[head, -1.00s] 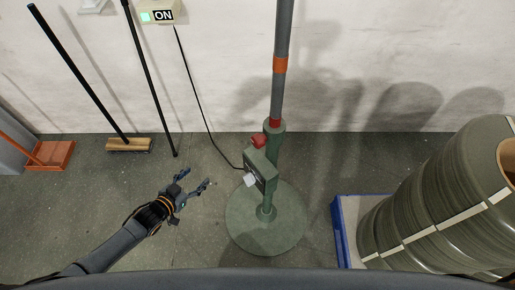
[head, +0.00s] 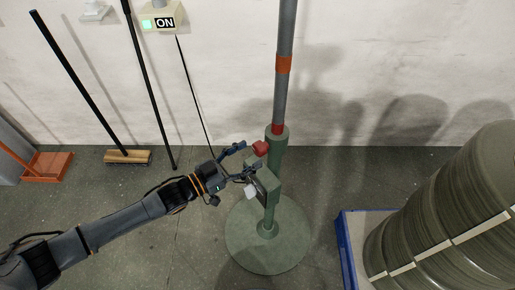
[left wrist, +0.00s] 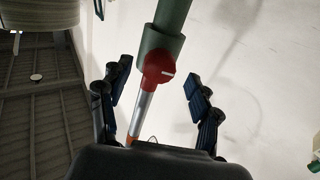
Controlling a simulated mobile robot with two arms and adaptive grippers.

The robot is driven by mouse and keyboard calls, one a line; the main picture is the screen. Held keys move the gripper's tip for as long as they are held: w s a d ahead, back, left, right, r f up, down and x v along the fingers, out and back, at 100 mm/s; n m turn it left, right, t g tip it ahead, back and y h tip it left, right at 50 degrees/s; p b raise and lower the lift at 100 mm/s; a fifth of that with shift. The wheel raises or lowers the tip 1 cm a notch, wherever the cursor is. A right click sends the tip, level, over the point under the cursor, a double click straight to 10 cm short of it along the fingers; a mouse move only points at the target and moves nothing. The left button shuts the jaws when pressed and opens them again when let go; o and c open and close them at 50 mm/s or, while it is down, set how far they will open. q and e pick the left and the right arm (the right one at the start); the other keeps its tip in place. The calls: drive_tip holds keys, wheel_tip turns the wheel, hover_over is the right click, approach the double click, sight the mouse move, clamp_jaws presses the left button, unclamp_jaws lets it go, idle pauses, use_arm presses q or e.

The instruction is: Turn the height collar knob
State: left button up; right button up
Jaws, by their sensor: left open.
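The red height collar knob (head: 261,148) sits on the green collar (head: 277,141) of an upright stand, below its grey pole (head: 284,95). My left gripper (head: 247,161) is open and empty just left of the knob. In the left wrist view the knob (left wrist: 159,68), with a pale mark on it, lies between the spread fingers of my left gripper (left wrist: 158,73). No contact shows there. The knob is partly beside one finger in the head view, and the exact gap is hard to tell. My right gripper is in neither view.
The round base (head: 268,245) stands on the floor. A broom (head: 128,157) leans at left.

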sight(256, 151)
use_arm(q)
drive_tip(key=shift+x, duration=1.95)
drive_tip(key=c, duration=1.2)
